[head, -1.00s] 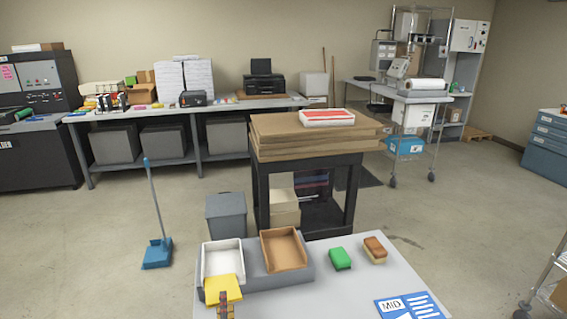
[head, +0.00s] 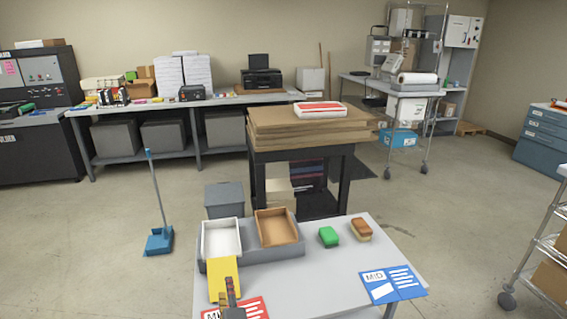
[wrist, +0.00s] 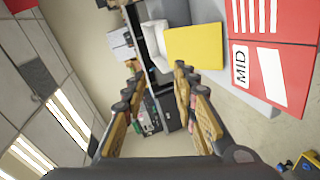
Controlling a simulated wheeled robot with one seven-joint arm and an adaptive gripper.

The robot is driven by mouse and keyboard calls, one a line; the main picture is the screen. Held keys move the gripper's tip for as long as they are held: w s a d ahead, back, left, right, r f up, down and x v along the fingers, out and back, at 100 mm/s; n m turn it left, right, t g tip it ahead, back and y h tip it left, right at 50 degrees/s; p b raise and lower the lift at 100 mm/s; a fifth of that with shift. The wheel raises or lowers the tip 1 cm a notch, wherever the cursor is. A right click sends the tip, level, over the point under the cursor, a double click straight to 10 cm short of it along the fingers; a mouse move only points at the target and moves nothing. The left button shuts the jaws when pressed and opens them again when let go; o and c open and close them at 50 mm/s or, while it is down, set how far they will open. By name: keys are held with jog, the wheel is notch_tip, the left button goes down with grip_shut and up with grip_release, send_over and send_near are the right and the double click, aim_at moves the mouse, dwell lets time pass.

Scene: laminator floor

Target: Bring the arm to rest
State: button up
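My gripper (head: 231,292) is at the bottom of the head view, above the near left part of the grey table (head: 318,268). In the wrist view its two fingers (wrist: 157,76) stand apart with nothing between them, so it is open and empty. A yellow flat piece (head: 222,275) shows just beyond it, in front of a white tray (head: 221,238). The yellow piece also shows in the wrist view (wrist: 205,47), right of the fingers and apart from them.
A brown tray (head: 277,229), a green block (head: 328,237) and a brown-topped sponge (head: 361,230) are on the table. A blue card (head: 392,284) and a red card (head: 250,309) lie nearer. A wire cart (head: 545,270) stands right.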

jog(key=s+d+r+m+g, duration=0.35)
jog(key=d+r+m, duration=0.55)
jog(key=d, duration=0.5)
jog(key=s+d+r+m+g+h, duration=0.2)
jog(key=s+d+m, duration=0.7)
jog(key=s+d, duration=1)
jog(key=s+g+h, duration=0.1)
jog(key=g+h, duration=0.1)
jog(key=g, duration=0.1)
jog(key=shift+s+d+m, duration=0.3)
jog(key=shift+d+m, duration=0.1)
jog(key=shift+a+g, duration=0.1)
jog(key=shift+g, duration=0.15)
